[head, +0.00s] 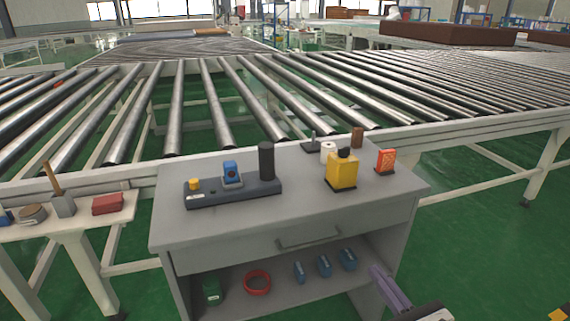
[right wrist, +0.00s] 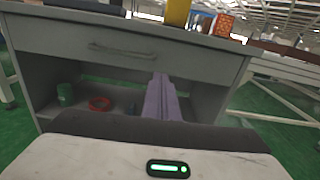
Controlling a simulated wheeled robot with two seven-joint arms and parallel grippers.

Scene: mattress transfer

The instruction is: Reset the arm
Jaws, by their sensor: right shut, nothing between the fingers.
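My right gripper (head: 376,270) comes in at the lower right of the head view, beside the right front of the grey cabinet (head: 160,225). Its purple fingers are together with nothing between them. In the right wrist view the fingers (right wrist: 158,80) point toward the cabinet's open shelf, below the drawer handle (right wrist: 125,50). Whether the tips reach inside the shelf space I cannot tell. My left gripper is not in the head view.
On the cabinet stand a dark control panel (head: 240,192), a yellow device (head: 341,172) and an orange box (head: 385,160). The shelf holds red tape (head: 257,282) and several blue items. A roller conveyor (head: 215,105) runs behind.

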